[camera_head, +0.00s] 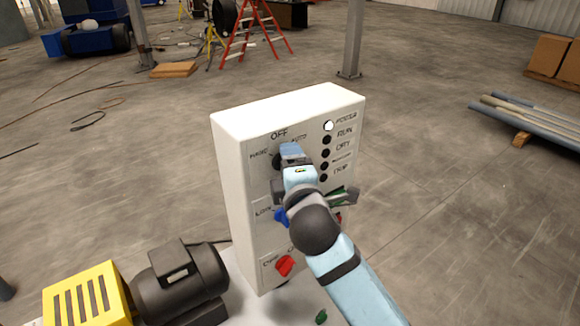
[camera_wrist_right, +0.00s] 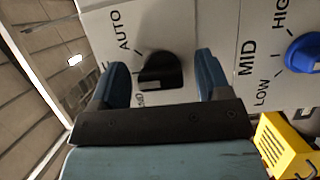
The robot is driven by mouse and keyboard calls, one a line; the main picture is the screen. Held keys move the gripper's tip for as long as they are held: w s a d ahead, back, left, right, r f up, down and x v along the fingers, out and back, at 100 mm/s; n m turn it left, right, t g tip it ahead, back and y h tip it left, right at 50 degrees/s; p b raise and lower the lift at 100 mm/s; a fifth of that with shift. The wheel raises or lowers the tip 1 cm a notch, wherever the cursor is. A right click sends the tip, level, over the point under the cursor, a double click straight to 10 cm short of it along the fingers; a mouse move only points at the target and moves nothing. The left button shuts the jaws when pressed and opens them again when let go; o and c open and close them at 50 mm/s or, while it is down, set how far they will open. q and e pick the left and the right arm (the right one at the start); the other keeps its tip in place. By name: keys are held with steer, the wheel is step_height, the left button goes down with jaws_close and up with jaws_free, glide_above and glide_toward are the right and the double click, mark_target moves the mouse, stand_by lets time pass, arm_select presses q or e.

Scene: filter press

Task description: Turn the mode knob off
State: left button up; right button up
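The white control box (camera_head: 235,150) stands in the middle of the head view. Its black mode knob (camera_head: 277,160) is at the upper left of the front face, below the OFF label and partly hidden by my right gripper (camera_head: 291,152). In the right wrist view the mode knob (camera_wrist_right: 163,70) lies between the two blue fingertips of my right gripper (camera_wrist_right: 161,66), with a gap on each side. The gripper is open. AUTO shows on one side of the knob; the OFF label is mostly hidden behind a finger. I cannot tell exactly which mark the knob points to. My left gripper is not in view.
A blue speed knob (camera_wrist_right: 305,52) is beside the mode knob on the panel. A red knob (camera_head: 285,266) sits lower, and indicator lamps (camera_head: 326,153) run down the right. A black motor (camera_head: 180,280) and yellow guard (camera_head: 85,298) stand at lower left.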

steer(key=b+v, duration=0.3)
steer(key=v, duration=1.1)
steer(key=shift+w, duration=0.15)
